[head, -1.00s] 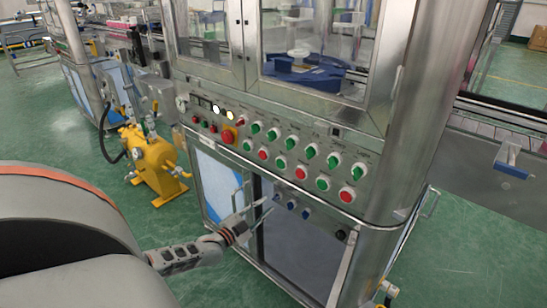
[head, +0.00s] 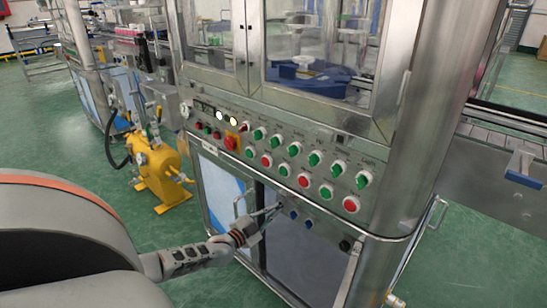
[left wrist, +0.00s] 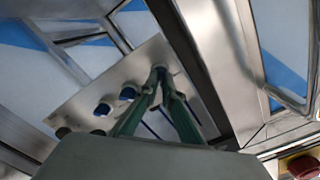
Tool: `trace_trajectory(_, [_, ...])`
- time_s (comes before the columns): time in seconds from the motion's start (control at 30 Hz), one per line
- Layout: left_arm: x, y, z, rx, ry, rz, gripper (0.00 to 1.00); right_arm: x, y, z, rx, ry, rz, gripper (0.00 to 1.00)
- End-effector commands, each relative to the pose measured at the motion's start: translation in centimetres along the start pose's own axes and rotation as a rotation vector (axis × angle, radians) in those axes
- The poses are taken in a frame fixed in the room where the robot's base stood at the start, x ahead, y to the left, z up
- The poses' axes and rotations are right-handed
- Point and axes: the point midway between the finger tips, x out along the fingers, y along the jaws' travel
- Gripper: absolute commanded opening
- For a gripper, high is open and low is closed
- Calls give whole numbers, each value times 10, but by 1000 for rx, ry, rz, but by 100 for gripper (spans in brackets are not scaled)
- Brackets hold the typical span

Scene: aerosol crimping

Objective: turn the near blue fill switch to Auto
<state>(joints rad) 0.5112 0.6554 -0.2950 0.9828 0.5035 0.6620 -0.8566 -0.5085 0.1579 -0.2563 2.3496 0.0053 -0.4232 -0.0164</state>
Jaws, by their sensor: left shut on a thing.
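A row of blue switches sits on the small lower plate of the machine. My left gripper (head: 277,208) reaches it from the left, its fingertips at the leftmost blue switch. In the left wrist view my left gripper (left wrist: 160,84) has its two green fingers closed together on that blue switch (left wrist: 160,67), which they mostly hide. Two other blue switches stand free beside it, a middle one (head: 293,214) and a right one (head: 308,224). They also show in the left wrist view (left wrist: 128,92). The switch's labels are not readable. My right gripper is out of view.
Above is the main panel of green and red buttons (head: 265,160) with a red-and-yellow knob (head: 232,142). A black knob (head: 345,245) is right of the blue switches. A steel rail (head: 330,212) runs just above them. A yellow pump (head: 160,175) stands on the floor at left.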

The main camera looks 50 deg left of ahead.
Motion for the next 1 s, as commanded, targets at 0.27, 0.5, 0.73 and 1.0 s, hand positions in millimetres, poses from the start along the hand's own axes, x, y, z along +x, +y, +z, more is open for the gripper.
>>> trace_trajectory(0.27, [0,0,0,-51,0,-1,0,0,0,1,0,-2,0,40])
trace_trajectory(0.5, [0,0,0,-201,-1,0,0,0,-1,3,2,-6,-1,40])
trace_trajectory(0.73, [-1,0,0,-413,0,0,0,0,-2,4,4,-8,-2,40])
trace_trajectory(1.0, [-1,0,1,-670,-1,0,0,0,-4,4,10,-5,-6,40])
